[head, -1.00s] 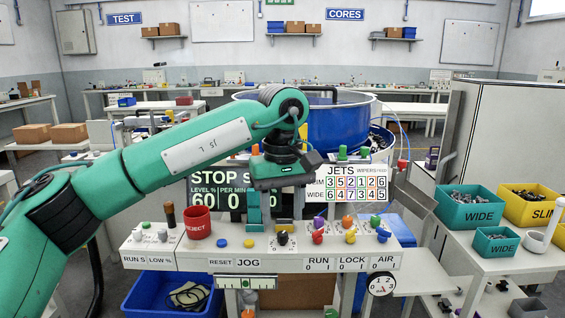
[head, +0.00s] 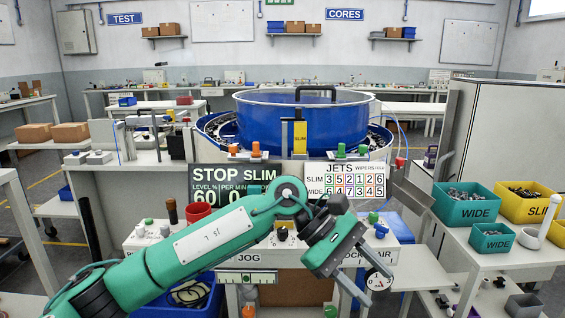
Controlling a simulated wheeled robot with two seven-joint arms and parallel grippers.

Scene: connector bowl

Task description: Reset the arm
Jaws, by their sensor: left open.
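My left arm comes in from the lower left and reaches across the front of the control panel (head: 140,237). My left gripper (head: 367,262) is open and empty, tilted down to the right, in front of the panel's right part. It covers much of the knob area and part of the LOCK label. No object is between its fingers. My right gripper is not in view. Behind the arm, the display board (head: 230,174) reads STOP SLIM. The blue bowl (head: 262,128) stands behind the board, with dark parts around its rim.
Teal WIDE bins (head: 467,215) and a yellow SLIM bin (head: 525,205) stand on the right-hand table. A round dial (head: 378,280) hangs at the panel's front right. A blue crate (head: 150,295) sits under the panel at left. The floor at far left is mostly clear.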

